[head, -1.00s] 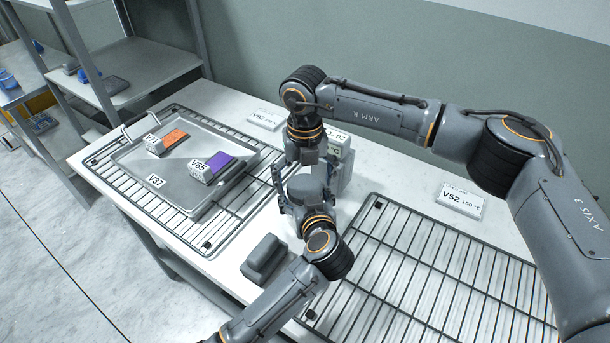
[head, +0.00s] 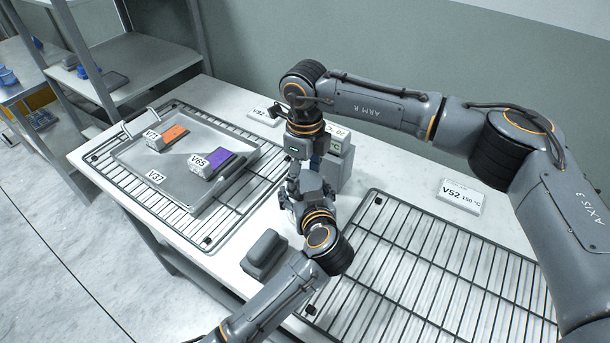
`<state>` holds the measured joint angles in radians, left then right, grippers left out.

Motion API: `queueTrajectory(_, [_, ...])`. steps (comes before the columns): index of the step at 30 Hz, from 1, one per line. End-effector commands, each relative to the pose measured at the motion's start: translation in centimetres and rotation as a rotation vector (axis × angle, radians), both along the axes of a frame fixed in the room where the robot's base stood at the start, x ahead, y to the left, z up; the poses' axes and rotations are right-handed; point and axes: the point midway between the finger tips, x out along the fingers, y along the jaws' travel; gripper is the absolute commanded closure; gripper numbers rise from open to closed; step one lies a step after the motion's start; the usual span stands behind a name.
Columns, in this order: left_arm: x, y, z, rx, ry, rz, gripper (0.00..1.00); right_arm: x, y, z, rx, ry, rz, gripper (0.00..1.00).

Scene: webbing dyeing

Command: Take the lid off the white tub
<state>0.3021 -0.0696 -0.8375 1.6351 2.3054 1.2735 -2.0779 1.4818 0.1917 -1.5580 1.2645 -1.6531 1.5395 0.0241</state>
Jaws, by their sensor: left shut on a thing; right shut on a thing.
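My two grippers meet one above the other near the middle of the table. My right gripper (head: 304,157) points down from above, and my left gripper (head: 291,196) reaches in from the front just below it. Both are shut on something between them. The white tub and its lid are hidden behind the grippers, so I cannot make out their shape or whether they are apart.
A grey box-shaped device (head: 338,165) with a temperature label stands close behind the grippers. A dark grey block (head: 264,253) lies in front. A metal tray (head: 150,178) with orange and purple labelled pieces is on the left rack; the right rack (head: 440,270) is empty.

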Motion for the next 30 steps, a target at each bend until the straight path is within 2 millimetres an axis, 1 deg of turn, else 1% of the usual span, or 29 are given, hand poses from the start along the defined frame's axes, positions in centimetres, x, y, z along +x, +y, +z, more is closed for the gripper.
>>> queueTrajectory(1, [0.00, 0.17, -0.21, 0.005, 0.004, 0.003, 1.00, -0.04, -0.01, -0.09, -0.002, 0.001, 0.079, 0.66])
queueTrajectory(3, [0.00, 0.17, -0.21, 0.005, 0.004, 0.003, 1.00, -0.05, -0.01, -0.09, -0.002, 0.002, 0.177, 0.66])
queueTrajectory(6, [0.00, 0.17, -0.21, 0.006, 0.004, 0.003, 1.00, -0.06, -0.01, -0.10, -0.002, 0.002, 0.268, 0.66])
queueTrajectory(24, [0.01, 0.17, -0.19, 0.005, 0.004, 0.002, 1.00, -0.07, 0.00, -0.08, -0.002, 0.002, 0.266, 0.66])
queueTrajectory(30, [0.01, 0.16, -0.19, 0.005, 0.003, 0.002, 1.00, -0.06, 0.00, 0.31, -0.002, 0.002, 0.265, 0.66])
